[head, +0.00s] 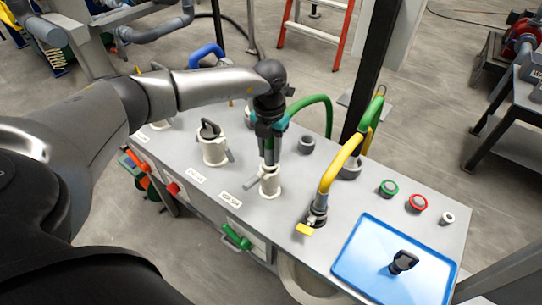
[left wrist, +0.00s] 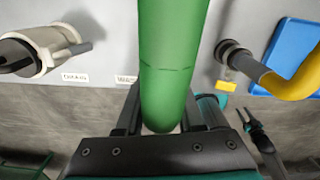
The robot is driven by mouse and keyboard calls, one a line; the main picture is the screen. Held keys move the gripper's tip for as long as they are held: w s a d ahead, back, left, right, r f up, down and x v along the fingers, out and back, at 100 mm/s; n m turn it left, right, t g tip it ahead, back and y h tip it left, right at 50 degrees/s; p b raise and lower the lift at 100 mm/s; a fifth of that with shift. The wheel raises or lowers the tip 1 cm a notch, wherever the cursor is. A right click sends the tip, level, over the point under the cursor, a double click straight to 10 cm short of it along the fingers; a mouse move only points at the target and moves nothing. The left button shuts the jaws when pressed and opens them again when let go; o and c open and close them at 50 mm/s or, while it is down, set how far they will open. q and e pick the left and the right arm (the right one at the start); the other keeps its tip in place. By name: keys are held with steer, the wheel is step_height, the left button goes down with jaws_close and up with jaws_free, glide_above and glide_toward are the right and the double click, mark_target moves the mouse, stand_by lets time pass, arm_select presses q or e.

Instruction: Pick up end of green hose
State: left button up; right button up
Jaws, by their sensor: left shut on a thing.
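My left gripper (head: 268,150) points down over the bench and is shut on the end part of the green hose (head: 316,102). The hose arcs from the gripper back to the right. In the left wrist view the hose (left wrist: 168,60) runs between the fingers (left wrist: 165,115), with its rounded lower end near the palm. A cream fitting (head: 270,184) stands directly below the gripper in the head view. I cannot tell whether the hose end touches it. What looks like my right gripper (left wrist: 262,140) shows small and dark in the left wrist view.
A yellow hose (head: 338,165) rises from a dark fitting on the right. A blue tray (head: 365,270) holds a black-handled part (head: 403,261). A capped cream fitting (head: 213,148) stands on the left. Green (head: 388,188) and red (head: 416,202) buttons sit right on the bench.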

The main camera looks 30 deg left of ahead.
arm_select(q)
jaws_close()
steer(key=shift+r, duration=0.1)
